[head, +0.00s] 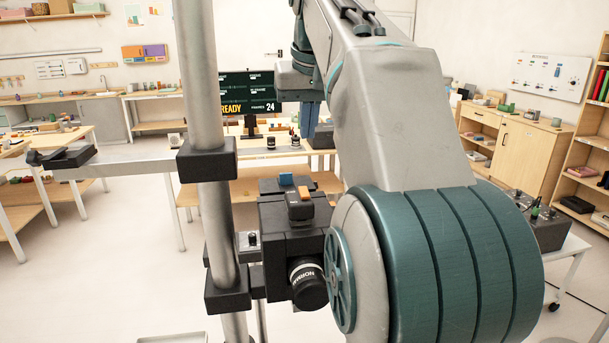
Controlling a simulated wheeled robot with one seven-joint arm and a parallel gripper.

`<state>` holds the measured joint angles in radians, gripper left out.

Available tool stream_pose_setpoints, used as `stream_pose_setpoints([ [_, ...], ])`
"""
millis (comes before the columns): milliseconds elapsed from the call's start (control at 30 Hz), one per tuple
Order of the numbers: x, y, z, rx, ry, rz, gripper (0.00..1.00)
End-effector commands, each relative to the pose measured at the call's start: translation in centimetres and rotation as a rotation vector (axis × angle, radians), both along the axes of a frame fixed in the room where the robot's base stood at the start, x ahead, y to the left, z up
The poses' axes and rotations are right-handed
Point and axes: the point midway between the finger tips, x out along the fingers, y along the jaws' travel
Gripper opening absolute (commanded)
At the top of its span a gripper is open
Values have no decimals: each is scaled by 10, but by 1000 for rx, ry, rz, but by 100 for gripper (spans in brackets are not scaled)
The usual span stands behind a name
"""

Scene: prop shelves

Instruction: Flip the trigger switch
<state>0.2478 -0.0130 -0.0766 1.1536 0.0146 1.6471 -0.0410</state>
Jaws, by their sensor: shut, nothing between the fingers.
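A black camera-like box (290,240) with a round lens is clamped beside a grey pole in the middle of the head view. A small orange piece (305,193) and a blue piece (285,179) sit on its top; I cannot tell whether either is the trigger switch. A dark box with small knobs or levers (540,228) stands on a white table at right; its details are too small to tell. My gripper (309,130) points down above and beyond the camera-like box, with blue-grey fingers shut and empty. It appears apart from everything. My arm hides much of the centre and right.
The grey pole (211,120) and its horizontal bar (135,166) stand close in front. A dark monitor (240,92) reading "READY" is on a wooden table (215,150) behind. Shelves and benches line the walls.

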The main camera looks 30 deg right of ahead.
Motion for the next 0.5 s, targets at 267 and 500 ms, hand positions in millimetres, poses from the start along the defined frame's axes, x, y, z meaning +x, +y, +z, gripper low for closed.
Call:
stream_pose_setpoints([
  [267, 19, -5, -56, 1, 5, 0, 0],
  [500, 26, -8, -90, 1, 3, 0, 0],
])
